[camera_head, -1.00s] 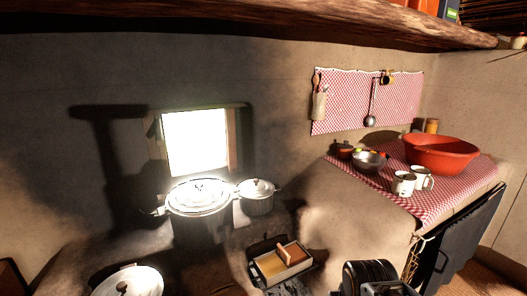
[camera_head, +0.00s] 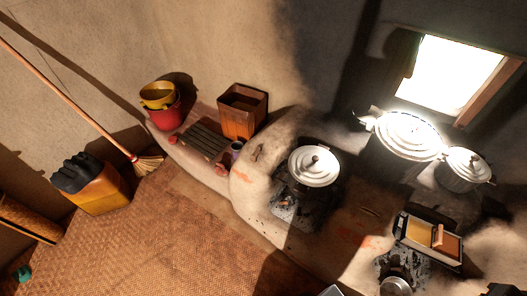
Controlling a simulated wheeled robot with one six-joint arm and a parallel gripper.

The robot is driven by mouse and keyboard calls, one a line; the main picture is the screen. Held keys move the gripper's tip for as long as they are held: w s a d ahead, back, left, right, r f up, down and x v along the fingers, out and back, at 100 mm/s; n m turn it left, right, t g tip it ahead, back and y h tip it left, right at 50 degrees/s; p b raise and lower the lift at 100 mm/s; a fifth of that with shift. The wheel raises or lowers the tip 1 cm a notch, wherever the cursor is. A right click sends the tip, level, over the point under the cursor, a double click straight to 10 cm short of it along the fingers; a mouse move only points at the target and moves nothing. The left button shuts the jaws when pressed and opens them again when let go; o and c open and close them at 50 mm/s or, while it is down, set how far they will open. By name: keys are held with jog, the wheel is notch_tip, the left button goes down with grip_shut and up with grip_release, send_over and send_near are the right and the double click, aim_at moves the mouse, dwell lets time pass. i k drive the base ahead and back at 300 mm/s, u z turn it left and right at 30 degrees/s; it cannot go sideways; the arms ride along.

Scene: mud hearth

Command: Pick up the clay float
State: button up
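A shallow pale-rimmed tray (camera_head: 405,239) sits on the hearth at the lower right. It has a yellowish part on the left and an orange-brown part on the right. A small wooden piece like an upright handle (camera_head: 438,236) stands at its middle. This piece, with the orange-brown part, looks like the clay float, but I cannot tell for sure where float ends and tray begins. My gripper is not in view.
A lidded white pot (camera_head: 313,167) stands left of the tray. A large pot (camera_head: 405,137) and a smaller pot (camera_head: 465,170) stand behind it. The woven floor (camera_head: 165,245) is mostly clear.

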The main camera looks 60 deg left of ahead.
aim_at(258, 150)
jog(key=u, duration=1.75)
